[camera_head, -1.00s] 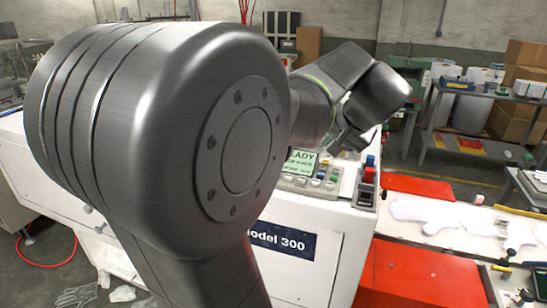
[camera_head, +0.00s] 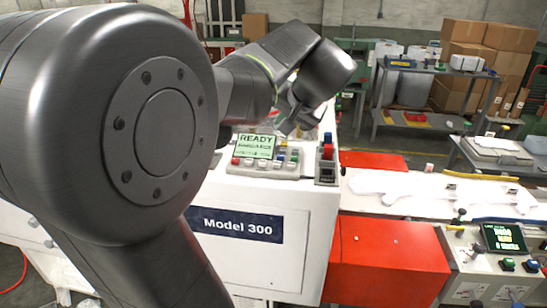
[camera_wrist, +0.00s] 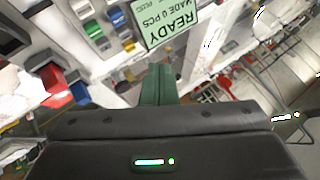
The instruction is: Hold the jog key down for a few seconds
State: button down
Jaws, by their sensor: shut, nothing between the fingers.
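I cannot read the key labels, so I cannot tell which is the jog key. In the wrist view the screen (camera_wrist: 168,22) appears upside down, with a blue key (camera_wrist: 117,18) and a yellow key (camera_wrist: 129,46) to its left. My gripper (camera_wrist: 160,70) is shut and empty, its green fingers pointing toward the panel. In the head view the gripper is partly hidden above the panel; contact with a key cannot be seen.
A red and blue switch unit (camera_head: 327,160) stands right of the panel. Red covers (camera_head: 388,262) and a white conveyor (camera_head: 360,190) with pale glove shapes lie further right. A second panel with a screen (camera_head: 504,238) is at lower right. Shelves and boxes stand behind.

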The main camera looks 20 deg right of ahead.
aim_at(281, 157)
notch_tip(281, 157, down, 6)
jog(key=b, duration=0.4)
jog(key=shift+f, duration=0.25)
jog(key=shift+f, duration=0.15)
dwell(1.5)
jog(key=shift+f+b, duration=0.25)
jog(key=shift+b, duration=0.2)
jog(key=shift+f+b, duration=0.4)
jog(key=shift+f, duration=0.05)
dwell(0.4)
jog(key=shift+r, duration=0.1)
dwell(3.3)
jog(key=shift+r+p, duration=0.7)
jog(key=shift+r, duration=0.1)
